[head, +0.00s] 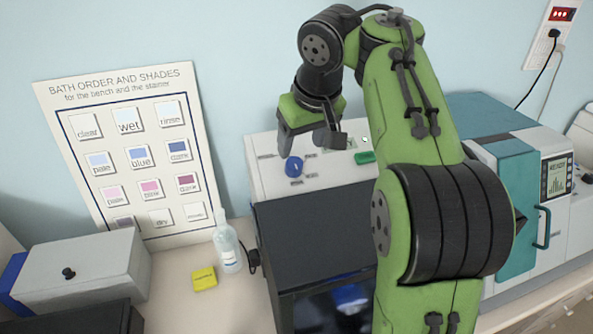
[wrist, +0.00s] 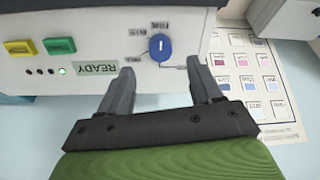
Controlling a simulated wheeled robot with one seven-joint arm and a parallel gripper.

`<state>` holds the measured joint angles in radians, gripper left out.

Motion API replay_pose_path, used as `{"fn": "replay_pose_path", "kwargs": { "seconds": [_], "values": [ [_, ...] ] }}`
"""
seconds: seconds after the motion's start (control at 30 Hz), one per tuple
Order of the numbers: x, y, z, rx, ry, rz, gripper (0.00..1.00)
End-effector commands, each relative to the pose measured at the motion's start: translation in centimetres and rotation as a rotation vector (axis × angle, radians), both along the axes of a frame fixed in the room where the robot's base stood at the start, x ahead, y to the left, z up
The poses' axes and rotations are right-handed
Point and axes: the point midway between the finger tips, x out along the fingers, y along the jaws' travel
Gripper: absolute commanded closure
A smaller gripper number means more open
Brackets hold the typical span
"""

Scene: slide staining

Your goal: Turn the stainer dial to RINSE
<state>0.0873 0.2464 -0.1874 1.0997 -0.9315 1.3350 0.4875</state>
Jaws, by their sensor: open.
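The stainer (head: 258,186) is a white and dark machine behind my arm. Its blue dial (head: 293,166) sits on the white front panel with small labels around it, too small to read in the head view. In the wrist view the blue dial (wrist: 160,47) appears upside down, with a light pointer mark, and its labels are blurred. My gripper (head: 309,138) is open and empty. In the wrist view its two fingers (wrist: 160,85) stand apart, one on each side of the dial's line, with the dial beyond the tips and not touched.
The panel also has a READY display (wrist: 96,66), a green button (wrist: 19,47) and a yellow button (wrist: 59,46). A shade chart (head: 130,150) leans on the wall. A bottle (head: 228,247) and a yellow block (head: 204,279) stand left of the stainer. A teal machine (head: 510,180) stands right.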

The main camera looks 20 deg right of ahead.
Motion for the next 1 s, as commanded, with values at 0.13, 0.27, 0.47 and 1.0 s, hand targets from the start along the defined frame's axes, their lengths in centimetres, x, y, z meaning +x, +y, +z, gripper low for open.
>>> {"fn": "replay_pose_path", "kwargs": {
  "seconds": [0.13,0.27,0.47,1.0],
  "values": [
    [1.4,0.2,-4.7,0.0,0.003,0.002,0.36],
    [2.3,0.3,-6.4,0.0,0.002,0.001,0.36],
    [2.7,0.3,-6.9,0.0,0.001,0.0,0.36],
    [2.7,0.3,-6.7,0.0,0.001,0.0,0.92]
  ]
}}
